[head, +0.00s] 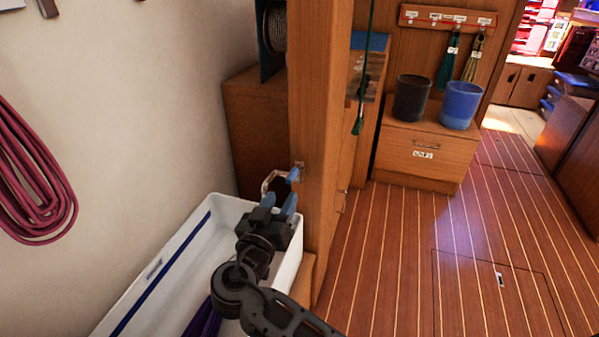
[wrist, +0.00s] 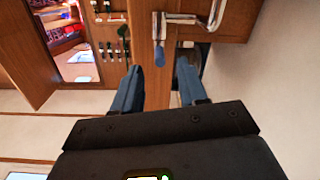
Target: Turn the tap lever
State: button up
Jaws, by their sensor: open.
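The tap (head: 267,184) is a small metal spout fixed to the edge of a wooden post, above a white basin. Its lever (head: 293,175) has a blue end. In the wrist view the metal tap (wrist: 186,19) is at the top, and the blue lever end (wrist: 159,56) shows between my finger tips. My gripper (head: 279,201) is open and empty, just short of the lever in the head view. In the wrist view its two blue fingers (wrist: 159,68) stand on either side of the lever's line. I cannot tell whether either finger touches it.
The wooden post (head: 318,110) rises close beside my gripper. The white basin (head: 190,222) lies below, with purple line in it. A pink coiled line (head: 32,175) hangs on the left wall. Two cups (head: 460,106) stand on a drawer unit. The plank floor at right is clear.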

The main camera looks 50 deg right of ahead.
aim_at(287, 184)
jog(key=shift+w+d+r+m+g, duration=0.35)
jog(key=shift+d+r+m, duration=0.1)
jog(key=shift+d, duration=0.15)
jog(key=shift+p+x, duration=0.35)
jog(key=shift+x, duration=3.2)
jog(key=shift+r, duration=0.1)
jog(key=shift+c, duration=0.3)
grip_shut()
